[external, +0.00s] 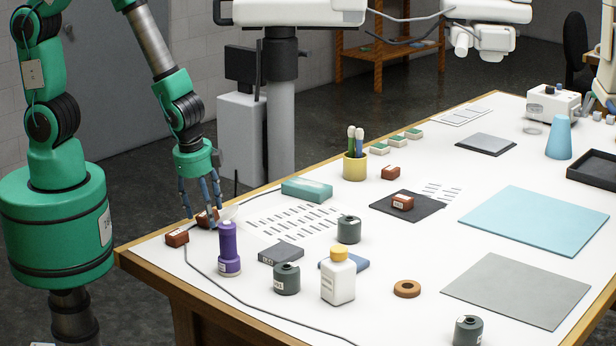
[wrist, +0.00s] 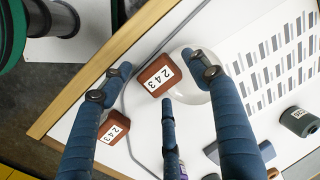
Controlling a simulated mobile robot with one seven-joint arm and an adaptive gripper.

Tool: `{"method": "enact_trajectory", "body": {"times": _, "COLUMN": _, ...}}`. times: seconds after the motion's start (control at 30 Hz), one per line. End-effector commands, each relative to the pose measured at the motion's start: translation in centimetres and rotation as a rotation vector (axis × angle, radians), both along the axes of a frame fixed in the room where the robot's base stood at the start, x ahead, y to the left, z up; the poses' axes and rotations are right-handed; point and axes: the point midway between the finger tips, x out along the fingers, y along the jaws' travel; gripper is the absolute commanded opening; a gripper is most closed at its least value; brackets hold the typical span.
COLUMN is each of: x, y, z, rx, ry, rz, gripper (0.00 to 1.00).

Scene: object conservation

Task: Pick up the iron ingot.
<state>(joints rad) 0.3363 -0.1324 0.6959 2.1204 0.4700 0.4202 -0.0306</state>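Several small reddish-brown blocks with white labels lie on the table; I cannot tell for sure which is the iron ingot. One block (external: 205,216) is among the fingers of my gripper (external: 200,213), at the near left of the table. In the wrist view this block (wrist: 158,75) shows the label 243 and rests by a round white dish. My gripper's blue fingers (wrist: 160,80) are spread around it, with gaps, and hold nothing. A second block (external: 177,237), also labelled 243, lies at the table corner; it shows lower left in the wrist view (wrist: 113,132).
A purple bottle (external: 229,256), a dark canister (external: 287,279) and a white bottle (external: 338,280) stand to the right. A teal box (external: 307,189) lies behind. A thin cable (external: 215,288) runs along the table. The table edge (external: 140,252) is close by.

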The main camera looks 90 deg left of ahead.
Motion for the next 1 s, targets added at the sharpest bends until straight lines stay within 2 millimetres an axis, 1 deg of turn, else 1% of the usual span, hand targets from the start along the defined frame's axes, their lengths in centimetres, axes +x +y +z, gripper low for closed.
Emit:
{"method": "enact_trajectory", "body": {"times": 0.03, "x": 0.0, "y": 0.0, "z": 0.0, "rx": 0.000, "ry": 0.000, "rz": 0.000, "gripper": 0.53}}
{"method": "enact_trajectory", "body": {"times": 0.3, "x": 0.0, "y": 0.0, "z": 0.0, "rx": 0.000, "ry": 0.000, "rz": 0.000, "gripper": 0.00}}
{"method": "enact_trajectory", "body": {"times": 0.57, "x": 0.0, "y": 0.0, "z": 0.1, "rx": -0.001, "ry": -0.001, "rz": 0.000, "gripper": 0.00}}
{"method": "enact_trajectory", "body": {"times": 0.73, "x": 0.1, "y": 0.0, "z": 0.5, "rx": -0.001, "ry": -0.002, "rz": 0.000, "gripper": 0.00}}
{"method": "enact_trajectory", "body": {"times": 0.87, "x": 0.1, "y": 0.0, "z": 1.5, "rx": -0.001, "ry": -0.003, "rz": 0.000, "gripper": 0.00}}
{"method": "enact_trajectory", "body": {"times": 1.0, "x": 0.1, "y": 0.0, "z": 3.2, "rx": -0.001, "ry": -0.004, "rz": 0.000, "gripper": 0.00}}
